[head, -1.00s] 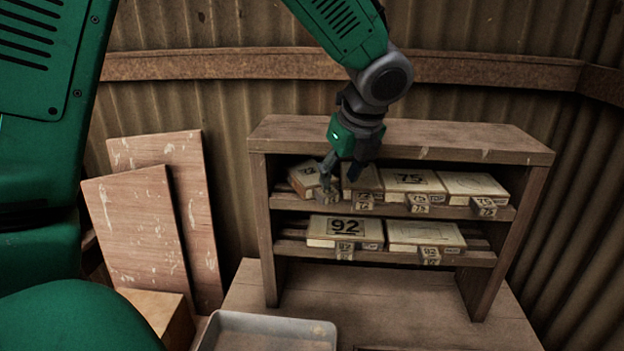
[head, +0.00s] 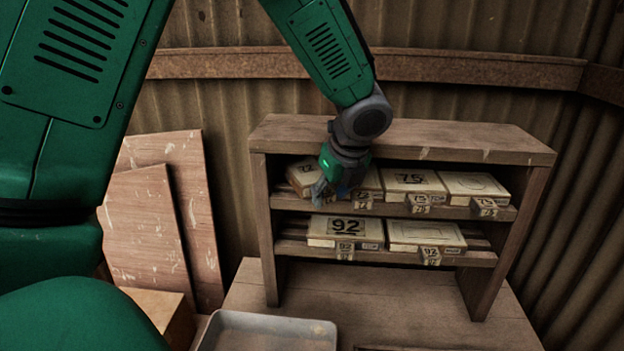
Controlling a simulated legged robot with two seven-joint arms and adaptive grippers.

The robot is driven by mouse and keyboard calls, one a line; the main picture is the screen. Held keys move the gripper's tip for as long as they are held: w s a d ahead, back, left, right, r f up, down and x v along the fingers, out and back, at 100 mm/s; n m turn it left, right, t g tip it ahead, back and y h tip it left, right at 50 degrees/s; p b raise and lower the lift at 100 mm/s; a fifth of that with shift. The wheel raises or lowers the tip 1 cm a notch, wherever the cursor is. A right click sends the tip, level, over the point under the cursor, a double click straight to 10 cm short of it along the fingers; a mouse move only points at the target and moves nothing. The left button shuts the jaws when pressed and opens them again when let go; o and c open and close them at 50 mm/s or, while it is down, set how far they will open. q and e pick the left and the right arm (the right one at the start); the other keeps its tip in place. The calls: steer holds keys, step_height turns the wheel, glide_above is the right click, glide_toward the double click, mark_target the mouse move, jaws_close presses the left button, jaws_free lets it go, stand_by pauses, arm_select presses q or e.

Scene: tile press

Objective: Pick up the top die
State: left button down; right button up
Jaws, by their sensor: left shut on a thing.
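Pale block-like dies with number labels and small front tabs stand on a wooden shelf unit (head: 400,136). On the upper shelf, the leftmost die (head: 301,173), marked 72, sits askew, its front partly hidden by my left gripper (head: 322,190). My left gripper is shut at the front of this die, on its tab area; the fingers hide the exact contact. Right of it are a partly hidden die (head: 372,181), a die marked 75 (head: 411,181) and one with an outline on top (head: 472,184). My right gripper is not in view.
The lower shelf holds a die marked 92 (head: 344,228) and another outlined die (head: 425,233). A grey tray (head: 268,326) lies on the bench in front. Wooden boards (head: 150,230) lean on the wall at left. The bench between tray and shelf is largely clear.

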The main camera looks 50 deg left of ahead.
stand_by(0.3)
arm_select(q)
steer(key=shift+r, duration=0.6)
step_height(320, 180, up, 2)
steer(key=shift+d+r, duration=0.1)
steer(key=shift+r, duration=0.05)
steer(key=s+d+b, duration=0.1)
steer(key=s+d, duration=0.1)
steer(key=d, duration=0.6)
steer(key=s+d+b, duration=0.1)
steer(key=s+d, duration=0.2)
steer(key=d, duration=0.6)
steer(key=shift+s, duration=0.2)
steer(key=c, duration=0.7)
jaws_free()
steer(key=shift+c, duration=0.2)
steer(key=shift+o, duration=1.4)
